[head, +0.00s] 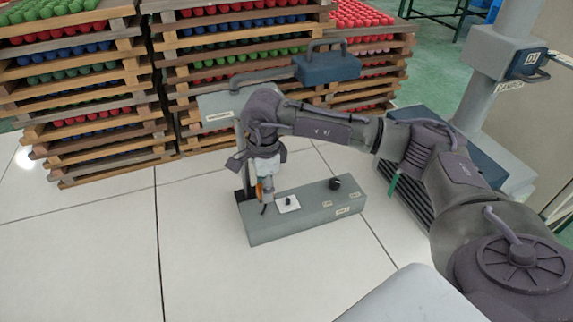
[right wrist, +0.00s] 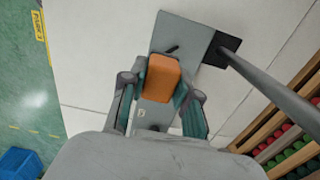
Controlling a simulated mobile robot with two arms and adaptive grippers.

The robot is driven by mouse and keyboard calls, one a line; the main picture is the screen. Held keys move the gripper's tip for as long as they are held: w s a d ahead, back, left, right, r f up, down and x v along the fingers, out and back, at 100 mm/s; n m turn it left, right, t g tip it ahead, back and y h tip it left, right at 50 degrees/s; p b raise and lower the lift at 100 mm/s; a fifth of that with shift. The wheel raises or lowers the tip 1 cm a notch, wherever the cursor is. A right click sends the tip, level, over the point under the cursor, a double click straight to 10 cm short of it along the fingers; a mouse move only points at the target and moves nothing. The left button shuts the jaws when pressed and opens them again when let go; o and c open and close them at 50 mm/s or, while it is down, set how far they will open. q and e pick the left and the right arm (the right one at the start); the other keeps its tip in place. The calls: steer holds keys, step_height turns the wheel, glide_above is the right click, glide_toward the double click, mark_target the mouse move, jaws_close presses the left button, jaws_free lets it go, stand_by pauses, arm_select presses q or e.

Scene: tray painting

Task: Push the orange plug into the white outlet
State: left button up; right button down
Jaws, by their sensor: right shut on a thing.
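The orange plug (right wrist: 161,78) is between the two fingers of my right gripper (right wrist: 160,92), which is shut on it. In the head view my right gripper (head: 266,193) points down over the left part of a grey box, and only a sliver of the plug (head: 259,190) shows. The white outlet (head: 294,206) is a small plate with a dark middle on the box's top, just right of the gripper. The plug appears apart from it. I cannot make out the outlet in the right wrist view. My left gripper is not in view.
Stacked wooden trays (head: 90,115) with coloured pieces stand behind. The floor in front is clear.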

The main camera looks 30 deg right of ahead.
mark_target(288, 199)
steer(key=d+m+p, duration=0.1)
steer(key=d+m, duration=0.1)
steer(key=m, duration=0.4)
steer(key=w+d+f+m+p, duration=0.1)
steer(key=d+m, duration=0.2)
steer(key=m, duration=0.3)
steer(key=d+m+p, duration=0.2)
steer(key=m, duration=0.3)
steer(key=shift+w+d+f+m, duration=0.15)
steer(key=shift+w+d+m, duration=0.2)
steer(key=shift+w+m, duration=0.05)
steer(key=shift+f, duration=0.3)
steer(key=shift+f+b, duration=0.8)
steer(key=shift+f, duration=0.1)
arm_select(q)
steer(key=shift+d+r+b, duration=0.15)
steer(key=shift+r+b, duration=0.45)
steer(key=shift+b, duration=0.5)
arm_select(e)
steer(key=shift+f, duration=1.55)
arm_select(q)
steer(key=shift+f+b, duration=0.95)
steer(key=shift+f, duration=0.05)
arm_select(e)
steer(key=shift+f, duration=1.15)
steer(key=shift+c, duration=1.4)
jaws_free()
